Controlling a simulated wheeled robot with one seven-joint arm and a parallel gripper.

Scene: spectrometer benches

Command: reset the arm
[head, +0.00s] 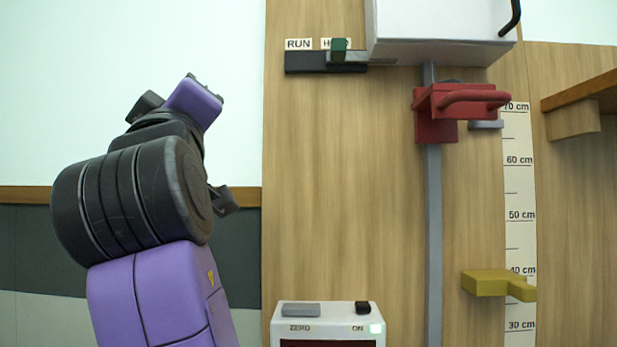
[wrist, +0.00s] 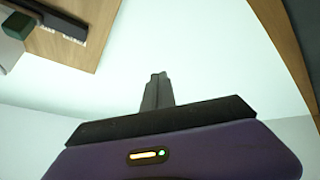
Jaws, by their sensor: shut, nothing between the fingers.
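My arm, purple and black, stands at the left in the head view, folded up in front of the wall. My gripper (wrist: 158,80) shows in the wrist view with its two grey fingers together, shut and empty. It points at the pale wall and touches nothing there. In the head view the fingers are not clearly seen.
Right of my arm, a wooden panel carries a RUN/HOLD slider (head: 338,50), a white box (head: 440,25), a red handled carriage (head: 437,115) on a grey rail (head: 434,230), a yellow pointer (head: 490,283) and a height scale (head: 519,190). A ZERO/ON device (head: 325,325) stands below. Space around my gripper looks free.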

